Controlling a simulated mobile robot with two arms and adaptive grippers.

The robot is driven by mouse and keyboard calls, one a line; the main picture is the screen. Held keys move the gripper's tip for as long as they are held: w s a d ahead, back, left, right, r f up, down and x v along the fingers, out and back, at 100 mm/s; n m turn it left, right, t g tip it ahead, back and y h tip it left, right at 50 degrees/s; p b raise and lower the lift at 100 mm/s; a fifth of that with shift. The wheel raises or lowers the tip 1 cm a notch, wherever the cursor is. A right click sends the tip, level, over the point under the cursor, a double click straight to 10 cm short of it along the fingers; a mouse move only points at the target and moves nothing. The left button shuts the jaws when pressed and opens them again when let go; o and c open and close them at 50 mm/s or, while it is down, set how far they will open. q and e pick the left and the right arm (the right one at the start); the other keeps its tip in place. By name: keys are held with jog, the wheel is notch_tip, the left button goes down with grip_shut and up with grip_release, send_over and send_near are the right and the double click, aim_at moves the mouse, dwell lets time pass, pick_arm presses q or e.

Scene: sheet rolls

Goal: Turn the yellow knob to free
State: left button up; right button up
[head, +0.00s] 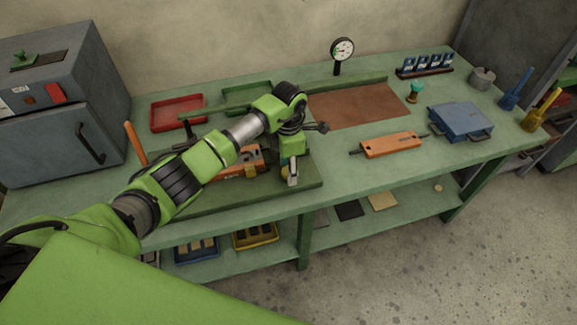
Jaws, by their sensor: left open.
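My left arm reaches in from the left, over the bench. My left gripper (291,178) points down at the front right of an orange device (242,162), with its jaws open. The device sits on a dark green base plate (240,190) and is partly hidden by my arm. A small yellowish part (285,173), perhaps the yellow knob, shows right beside the fingertips. The gripper covers most of it, so I cannot tell its setting or whether the fingers touch it. My right gripper is not in view.
A grey cabinet (60,130) stands at the left, with an orange upright handle (135,142) beside it. A red tray (178,112), a dial gauge (343,50), a brown mat (358,105), an orange bar tool (391,145) and a blue case (460,121) are on the bench.

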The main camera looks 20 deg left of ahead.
pick_arm(q)
jog(key=c, duration=1.1)
jog(key=shift+f+n, duration=0.1)
jog(key=shift+n, duration=0.2)
jog(key=shift+n+b, duration=0.55)
jog(key=shift+n, duration=0.35)
jog(key=n+b, duration=0.1)
jog(key=n, duration=0.2)
jog(key=shift+n, duration=0.3)
jog(key=n+b, duration=0.1)
jog(key=n, duration=1)
jog(key=shift+n, duration=0.4)
